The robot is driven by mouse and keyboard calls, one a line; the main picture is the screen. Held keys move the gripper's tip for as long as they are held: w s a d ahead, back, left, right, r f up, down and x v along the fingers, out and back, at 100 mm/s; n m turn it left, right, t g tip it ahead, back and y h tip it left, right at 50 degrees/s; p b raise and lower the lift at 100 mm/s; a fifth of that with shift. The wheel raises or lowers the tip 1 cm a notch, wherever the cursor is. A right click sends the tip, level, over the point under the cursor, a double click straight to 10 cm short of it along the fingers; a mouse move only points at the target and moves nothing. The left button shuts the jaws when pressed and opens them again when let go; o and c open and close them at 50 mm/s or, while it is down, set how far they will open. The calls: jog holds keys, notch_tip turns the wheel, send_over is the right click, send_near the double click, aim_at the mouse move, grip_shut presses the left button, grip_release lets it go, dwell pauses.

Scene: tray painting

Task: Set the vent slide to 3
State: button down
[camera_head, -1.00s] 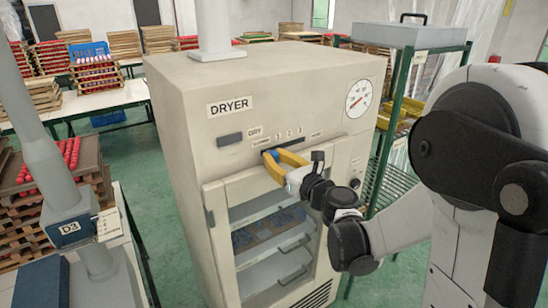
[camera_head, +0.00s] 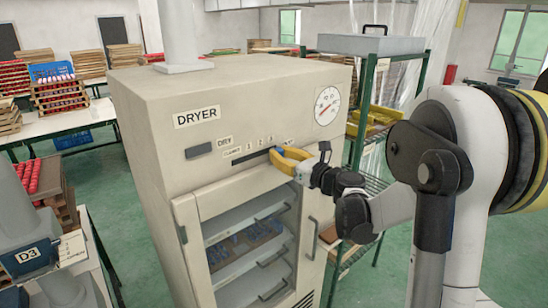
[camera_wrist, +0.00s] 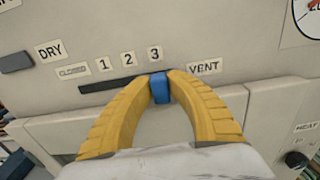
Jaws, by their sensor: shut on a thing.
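The vent slide is a blue knob (camera_wrist: 160,88) in a dark horizontal slot (camera_wrist: 112,84) on the dryer's front panel. Labels CLOSED, 1, 2, 3 run left to right above the slot, with VENT at its right end. In the wrist view the knob is just below and about level with the "3" label (camera_wrist: 155,53). My gripper (camera_wrist: 160,80) has yellow fingers shut on the blue knob, one on each side. In the head view my gripper (camera_head: 276,154) reaches the slot from the right, and its fingers mostly hide the knob.
The dryer (camera_head: 160,110) has a glass door (camera_head: 245,245) below the panel and a round gauge (camera_head: 327,106) at upper right. A DRY button (camera_head: 198,150) sits left of the slot. A green rack (camera_head: 362,120) stands close on the right.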

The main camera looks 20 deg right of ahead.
jog(key=shift+d, duration=0.15)
jog(key=c, duration=1.5)
grip_release()
jog(key=shift+o, duration=1)
jog(key=shift+w+d, duration=0.1)
jog(key=v, duration=1.2)
